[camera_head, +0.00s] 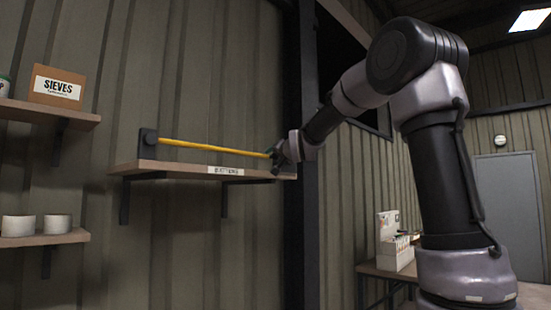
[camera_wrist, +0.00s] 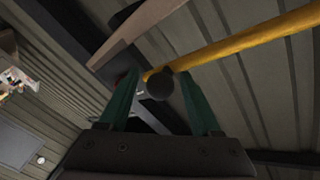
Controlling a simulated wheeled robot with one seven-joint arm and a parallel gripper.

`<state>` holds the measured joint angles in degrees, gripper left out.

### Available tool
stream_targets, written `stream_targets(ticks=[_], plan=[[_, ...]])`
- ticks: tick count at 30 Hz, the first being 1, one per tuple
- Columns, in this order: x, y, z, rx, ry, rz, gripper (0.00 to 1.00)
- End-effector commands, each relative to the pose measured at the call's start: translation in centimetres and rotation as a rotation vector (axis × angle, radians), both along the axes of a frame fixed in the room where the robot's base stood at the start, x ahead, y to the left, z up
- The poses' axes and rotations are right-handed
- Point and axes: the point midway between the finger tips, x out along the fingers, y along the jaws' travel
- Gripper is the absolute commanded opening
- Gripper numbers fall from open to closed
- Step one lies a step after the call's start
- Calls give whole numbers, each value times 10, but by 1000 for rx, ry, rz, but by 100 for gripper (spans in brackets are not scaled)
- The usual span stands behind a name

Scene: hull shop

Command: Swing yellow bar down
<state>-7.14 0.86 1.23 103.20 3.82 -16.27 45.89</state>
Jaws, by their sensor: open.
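The yellow bar (camera_head: 212,148) runs almost level above a wall shelf in the head view, sloping slightly down to the right. Its left end meets a dark pivot mount (camera_head: 148,142) on the wall. My gripper (camera_head: 279,154) is at the bar's right end and hides part of it. In the wrist view the bar (camera_wrist: 250,42) comes in from the upper right and ends at a dark round knob (camera_wrist: 160,84). The knob appears between the green fingers of my open gripper (camera_wrist: 160,75). I cannot tell whether the fingers touch it.
The labelled shelf (camera_head: 190,167) lies just below the bar. At left, upper and lower shelves hold a SIEVES box (camera_head: 57,87) and white tubs (camera_head: 38,225). A dark post (camera_head: 300,220) stands right of the shelf. A bench with a white box (camera_head: 396,255) is farther right.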

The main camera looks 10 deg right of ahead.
Motion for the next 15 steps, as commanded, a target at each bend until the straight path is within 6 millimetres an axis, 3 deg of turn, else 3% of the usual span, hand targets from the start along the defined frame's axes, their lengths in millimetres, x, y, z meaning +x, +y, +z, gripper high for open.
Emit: stream_targets(ticks=[2,6,7,15], plan=[[0,0,0,0,0,0,61],[0,0,0,0,0,0,7],[0,0,0,0,0,0,0],[0,0,0,-1,1,0,0]])
